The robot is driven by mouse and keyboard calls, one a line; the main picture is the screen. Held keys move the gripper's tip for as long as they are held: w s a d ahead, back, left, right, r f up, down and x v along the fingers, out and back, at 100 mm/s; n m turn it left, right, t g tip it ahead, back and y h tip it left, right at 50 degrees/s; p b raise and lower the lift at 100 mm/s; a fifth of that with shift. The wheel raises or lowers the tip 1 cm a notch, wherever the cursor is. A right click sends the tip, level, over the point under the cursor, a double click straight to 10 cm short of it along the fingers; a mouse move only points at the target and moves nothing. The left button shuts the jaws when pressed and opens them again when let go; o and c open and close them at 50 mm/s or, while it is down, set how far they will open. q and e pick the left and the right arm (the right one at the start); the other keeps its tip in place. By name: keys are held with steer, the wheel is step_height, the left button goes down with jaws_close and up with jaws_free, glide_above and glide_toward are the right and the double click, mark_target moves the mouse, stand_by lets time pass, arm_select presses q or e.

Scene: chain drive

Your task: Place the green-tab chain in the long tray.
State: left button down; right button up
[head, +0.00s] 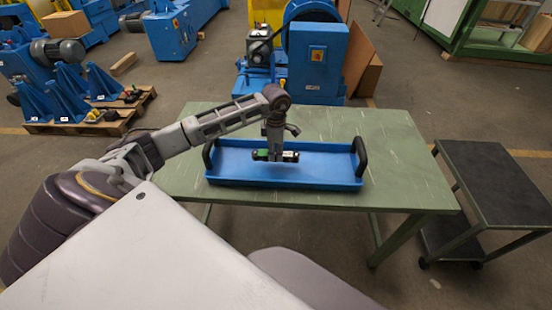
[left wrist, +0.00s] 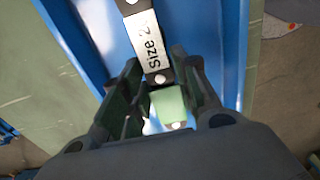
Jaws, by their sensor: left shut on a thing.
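The long tray (head: 225,168) is blue with black handles at both ends and lies on the green table. My left gripper (head: 275,152) points down over the middle of the tray, shut on the green-tab chain (head: 289,157). The chain is a short dark bar lying along the tray's length; its green tab (head: 261,155) shows just left of the fingers. In the left wrist view the chain's white "Size 2" label (left wrist: 147,45) and green tab (left wrist: 170,103) show, with the fingers (left wrist: 160,80) on either side. I cannot tell whether the chain touches the tray floor.
The green table (head: 405,165) is clear around the tray. A dark-topped cart (head: 495,180) stands to the right. Blue machinery (head: 317,65) stands behind the table. A pallet (head: 95,122) with blue brackets is at the left.

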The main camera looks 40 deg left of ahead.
arm_select(q)
steer(key=shift+f, duration=1.75)
steer(key=shift+f, duration=0.2)
steer(key=c, duration=1.1)
jaws_free()
steer(key=shift+c, duration=0.2)
steer(key=shift+o, duration=0.3)
steer(key=shift+r, duration=0.1)
